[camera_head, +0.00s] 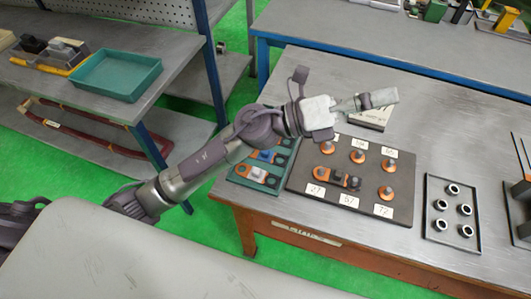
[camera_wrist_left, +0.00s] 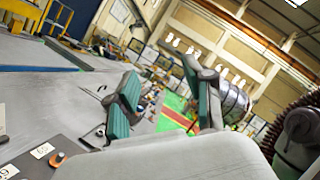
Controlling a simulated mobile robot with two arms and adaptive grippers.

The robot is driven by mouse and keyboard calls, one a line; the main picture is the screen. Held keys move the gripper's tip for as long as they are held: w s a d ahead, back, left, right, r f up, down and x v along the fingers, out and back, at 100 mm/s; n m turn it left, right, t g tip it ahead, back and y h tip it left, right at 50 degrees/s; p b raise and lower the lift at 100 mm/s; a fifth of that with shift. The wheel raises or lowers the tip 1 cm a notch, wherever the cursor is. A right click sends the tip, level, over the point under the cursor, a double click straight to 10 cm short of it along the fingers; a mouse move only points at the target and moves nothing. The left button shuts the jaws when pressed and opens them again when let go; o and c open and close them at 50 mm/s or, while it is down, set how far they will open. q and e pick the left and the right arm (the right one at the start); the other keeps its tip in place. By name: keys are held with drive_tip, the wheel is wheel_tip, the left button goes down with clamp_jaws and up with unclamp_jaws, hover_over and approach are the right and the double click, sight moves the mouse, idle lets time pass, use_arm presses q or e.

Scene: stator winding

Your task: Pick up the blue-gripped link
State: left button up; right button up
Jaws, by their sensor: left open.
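A link with a blue grip (camera_head: 257,175) and copper ends lies in the green tray (camera_head: 240,180) at the left end of the front table in the head view. Other links lie behind it in the tray, partly hidden by my arm; one of them also shows some blue. My left gripper (camera_head: 368,101) is above the table, to the right of the tray and higher than it, pointing right. It is open and empty. In the left wrist view its two green-padded fingers (camera_wrist_left: 160,98) stand apart with nothing between them. My right gripper is not in view.
A dark board (camera_head: 345,212) with copper terminals, number labels and a dark-gripped link lies right of the tray. A tray of metal rings (camera_head: 430,238) is further right. A white sign (camera_head: 372,118) stands behind the board. A shelf with a teal bin (camera_head: 118,92) is at left.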

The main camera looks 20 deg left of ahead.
use_arm(q)
wheel_tip(320, 180, down, 4)
drive_tip(key=s+d+m+g+y, duration=0.2)
drive_tip(key=d+m+g, duration=0.1)
drive_tip(key=m+g, duration=0.25)
drive_tip(key=m+g+y+p, duration=0.15)
drive_tip(key=m+y, duration=0.75)
drive_tip(key=y, duration=1)
hover_over(265, 150)
drive_tip(key=shift+n, duration=0.25)
wheel_tip(265, 150, down, 21)
drive_tip(key=shift+d+r+p, duration=0.1)
drive_tip(key=shift+r+p, duration=0.05)
drive_tip(key=shift+p, duration=0.25)
drive_tip(key=shift+f, duration=0.3)
wheel_tip(265, 150, down, 5)
drive_tip(key=p, duration=0.3)
drive_tip(key=shift+s+r, duration=0.1)
drive_tip(key=shift+f, duration=0.35)
clamp_jaws()
